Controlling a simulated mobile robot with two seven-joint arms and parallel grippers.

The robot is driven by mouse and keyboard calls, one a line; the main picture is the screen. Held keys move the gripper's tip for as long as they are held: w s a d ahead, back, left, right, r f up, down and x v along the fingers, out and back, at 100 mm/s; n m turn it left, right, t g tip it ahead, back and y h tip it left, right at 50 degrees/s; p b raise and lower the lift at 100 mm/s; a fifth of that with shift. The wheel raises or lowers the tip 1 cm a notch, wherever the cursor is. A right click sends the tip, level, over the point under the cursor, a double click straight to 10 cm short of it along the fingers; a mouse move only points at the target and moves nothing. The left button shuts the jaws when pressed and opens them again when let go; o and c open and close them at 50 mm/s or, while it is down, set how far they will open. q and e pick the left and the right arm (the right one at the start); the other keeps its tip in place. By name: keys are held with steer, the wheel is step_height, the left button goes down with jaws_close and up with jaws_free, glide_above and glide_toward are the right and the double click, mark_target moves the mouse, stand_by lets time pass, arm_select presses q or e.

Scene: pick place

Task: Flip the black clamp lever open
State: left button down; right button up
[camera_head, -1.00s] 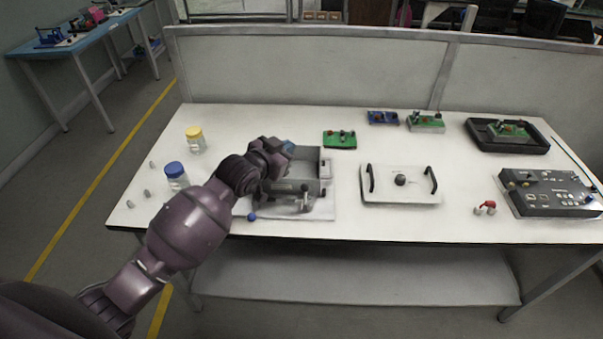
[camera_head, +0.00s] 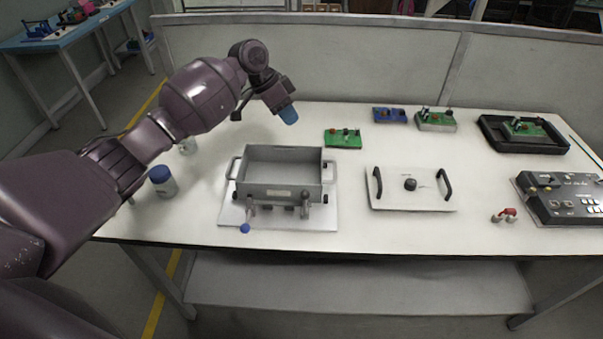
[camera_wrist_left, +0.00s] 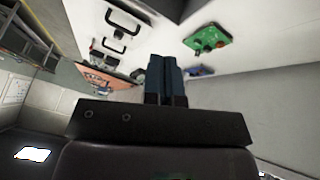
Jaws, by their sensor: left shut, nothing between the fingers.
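A grey open metal box (camera_head: 281,190) stands on a white base plate (camera_head: 228,216) at the middle left of the table. Small grey and dark clamp parts (camera_head: 304,204) sit along its front side. A lever with a blue ball end (camera_head: 245,229) sticks out at the front left. Which part is the black clamp lever I cannot tell at this size. My left gripper (camera_head: 289,115) has blue fingertips and is above and behind the box, apart from it. Its fingers (camera_wrist_left: 165,74) are together and empty in the left wrist view. My right gripper is not in view.
A white lid (camera_head: 412,202) with two black handles lies right of the box. A green board (camera_head: 343,139) lies behind. A blue-lidded jar (camera_head: 162,181) stands at left, partly near my arm. A control panel (camera_head: 562,198) is at far right. A low partition (camera_head: 300,70) runs along the back.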

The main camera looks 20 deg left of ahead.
mark_target(305, 199)
arm_select(q)
steer(key=s+m+g, duration=0.2)
steer(key=s, duration=0.1)
steer(key=s+m+g, duration=0.1)
steer(key=g, duration=0.1)
steer(key=shift+s+a+f, duration=0.3)
steer(key=shift+s, duration=0.05)
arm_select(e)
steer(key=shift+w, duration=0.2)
arm_select(q)
steer(key=shift+f, duration=0.1)
steer(key=x, duration=1)
steer(key=shift+d, duration=0.25)
steer(key=s, duration=0.1)
steer(key=s+d, duration=0.1)
steer(key=s, duration=0.1)
steer(key=shift+s+d+f+p, duration=0.2)
steer(key=shift+s+d+p, duration=0.05)
steer(key=shift+d+p, duration=0.1)
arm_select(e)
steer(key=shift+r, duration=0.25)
